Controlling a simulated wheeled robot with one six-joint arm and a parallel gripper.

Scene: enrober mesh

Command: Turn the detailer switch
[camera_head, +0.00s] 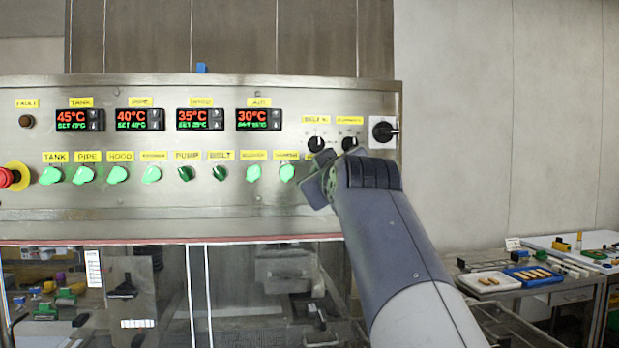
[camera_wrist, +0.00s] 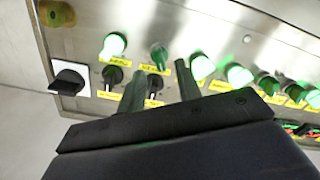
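A steel control panel (camera_head: 150,220) carries a row of switches under yellow labels. No label reads clearly as detailer; those at the row's right end are blurred or hidden behind my arm. My gripper (camera_head: 322,183) is at that right end and covers part of the row. In the wrist view my gripper (camera_wrist: 159,68) is open, with two separate fingers. An unlit dark green switch (camera_wrist: 159,55) shows between and beyond the fingertips, and I cannot tell whether they touch it. Lit green switches stand on either side, one to the left (camera_wrist: 113,45) and one to the right (camera_wrist: 202,66).
Two black dials (camera_head: 316,144) sit above the row's right end. A black rotary switch on a white plate (camera_head: 383,132) is at the panel's right edge. A red emergency button (camera_head: 8,177) is far left. A side table with a blue tray (camera_head: 533,276) stands right.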

